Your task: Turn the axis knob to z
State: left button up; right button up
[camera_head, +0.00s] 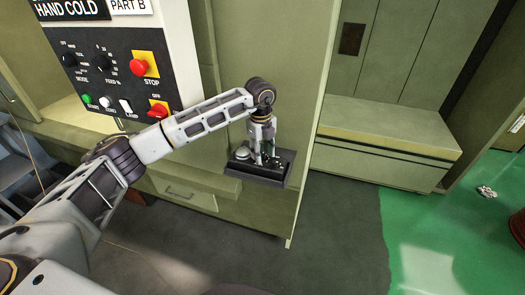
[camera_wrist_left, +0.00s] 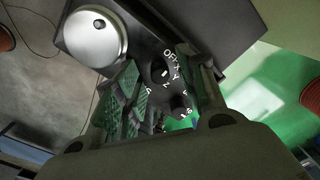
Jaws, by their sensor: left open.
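The axis knob (camera_wrist_left: 160,72) is small and black, on a dark control box (camera_wrist_left: 225,22) with white letters OFF, X, Y and Z around it. I cannot tell which letter it points to. A second black knob (camera_wrist_left: 180,105) sits beside it. A silver handwheel (camera_wrist_left: 98,36) is on the same box. In the head view the box (camera_head: 282,176) stands out from the machine's front, with the handwheel (camera_head: 242,154) on its left. My left gripper (camera_head: 267,158) points down over the box, open, its fingers on either side of the knob area; contact is unclear. My right gripper is not in view.
A control panel (camera_head: 115,70) with a red STOP button (camera_head: 139,67) and other knobs stands at the upper left, behind my left arm. A green cabinet ledge (camera_head: 385,135) is to the right. Grey and green floor (camera_head: 330,235) lies open below.

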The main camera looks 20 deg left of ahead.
pick_arm(q)
jog(key=shift+f, duration=0.1)
jog(key=shift+c, duration=0.2)
jog(key=c, duration=0.5)
grip_shut()
